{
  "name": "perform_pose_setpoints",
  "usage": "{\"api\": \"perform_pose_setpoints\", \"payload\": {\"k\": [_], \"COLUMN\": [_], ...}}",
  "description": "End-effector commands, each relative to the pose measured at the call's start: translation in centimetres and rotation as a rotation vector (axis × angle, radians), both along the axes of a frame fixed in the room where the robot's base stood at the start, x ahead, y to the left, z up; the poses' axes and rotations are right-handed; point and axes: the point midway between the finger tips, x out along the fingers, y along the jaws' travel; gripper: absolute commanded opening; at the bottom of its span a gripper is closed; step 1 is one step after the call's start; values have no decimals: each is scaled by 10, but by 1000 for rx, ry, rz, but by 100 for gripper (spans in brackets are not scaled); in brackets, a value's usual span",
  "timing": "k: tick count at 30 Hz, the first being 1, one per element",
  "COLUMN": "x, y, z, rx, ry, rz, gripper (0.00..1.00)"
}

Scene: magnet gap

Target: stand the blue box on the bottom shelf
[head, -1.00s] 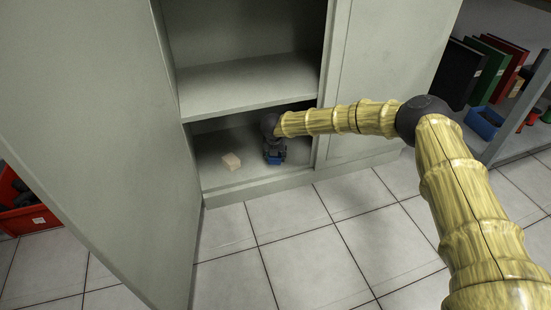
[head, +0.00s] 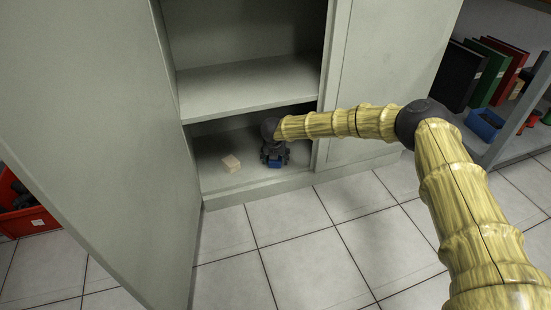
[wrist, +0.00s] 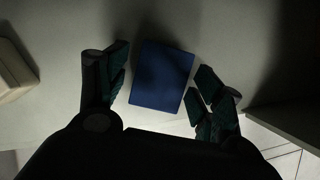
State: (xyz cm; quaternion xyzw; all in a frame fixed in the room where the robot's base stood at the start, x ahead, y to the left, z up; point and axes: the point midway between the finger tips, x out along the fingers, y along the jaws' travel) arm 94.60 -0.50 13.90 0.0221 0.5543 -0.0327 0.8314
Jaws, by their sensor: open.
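The blue box (head: 275,164) is on the bottom shelf (head: 214,181) of the cabinet, near its front edge and towards the right side. In the wrist view the blue box (wrist: 162,76) lies between and just beyond my fingers, slightly turned, with a shadow on its upper part. My gripper (head: 275,156) is inside the bottom compartment, right over the box. It is open, with one finger on each side of the box in the wrist view (wrist: 160,92), and a gap shows at the left finger. My gripper hides part of the box in the head view.
The upper shelf (head: 250,82) is close above my gripper. The open cabinet door (head: 110,130) stands at the left. The right cabinet wall is near.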

Motion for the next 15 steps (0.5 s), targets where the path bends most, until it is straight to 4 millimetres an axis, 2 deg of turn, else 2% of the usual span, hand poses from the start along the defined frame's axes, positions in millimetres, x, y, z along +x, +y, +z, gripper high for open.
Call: {"api": "perform_pose_setpoints", "payload": {"k": [5,11,15], "x": [-2,-13,-42], "y": [0,2,3], "z": [10,39,35], "rx": [1,0,-1], "ry": [0,0,3], "rz": [1,2,4], "gripper": [67,67,67]}}
